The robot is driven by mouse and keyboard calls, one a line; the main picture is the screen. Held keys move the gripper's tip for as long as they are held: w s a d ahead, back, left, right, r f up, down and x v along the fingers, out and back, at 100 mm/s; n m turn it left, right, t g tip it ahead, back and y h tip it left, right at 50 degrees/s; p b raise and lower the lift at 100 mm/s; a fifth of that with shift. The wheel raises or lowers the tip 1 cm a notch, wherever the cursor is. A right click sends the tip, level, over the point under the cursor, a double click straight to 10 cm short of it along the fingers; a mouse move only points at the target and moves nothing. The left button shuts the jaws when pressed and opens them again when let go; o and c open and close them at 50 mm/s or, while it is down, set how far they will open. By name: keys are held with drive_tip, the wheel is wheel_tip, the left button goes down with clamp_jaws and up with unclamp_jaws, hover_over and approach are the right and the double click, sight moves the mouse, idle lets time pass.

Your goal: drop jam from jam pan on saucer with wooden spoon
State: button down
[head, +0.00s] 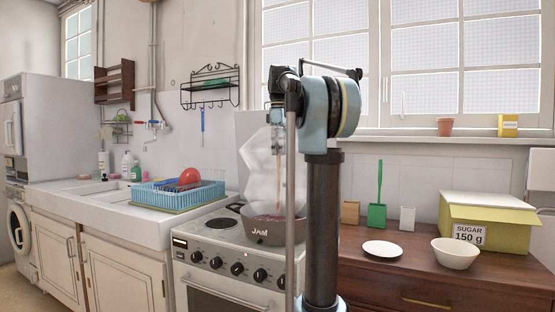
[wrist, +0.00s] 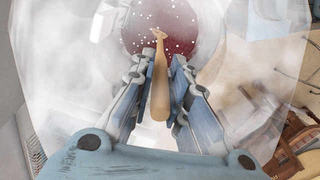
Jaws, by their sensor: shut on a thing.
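The jam pan (head: 264,234), a brownish pan marked JAM, stands on the stove. Dark red jam (wrist: 183,28) with pale specks fills it in the wrist view. My gripper (head: 278,148) is above the pan, pointing down, and also shows in the wrist view (wrist: 164,70). It is shut on the wooden spoon (wrist: 159,88), which hangs down with its far end over or in the jam. The spoon also shows in the head view (head: 281,186). I cannot tell whether it touches the jam. The white saucer (head: 383,248) lies empty on the brown dresser to the right.
Pale translucent steam (head: 258,170) rises around my gripper. On the dresser (head: 385,285) are a white bowl (head: 455,254), a yellow sugar box (head: 508,218) and a green brush in its holder (head: 377,215). A blue dish rack (head: 180,195) stands left of the stove.

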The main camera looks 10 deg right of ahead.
drive_tip(key=shift+r, duration=2.75)
drive_tip(key=shift+s, duration=0.1)
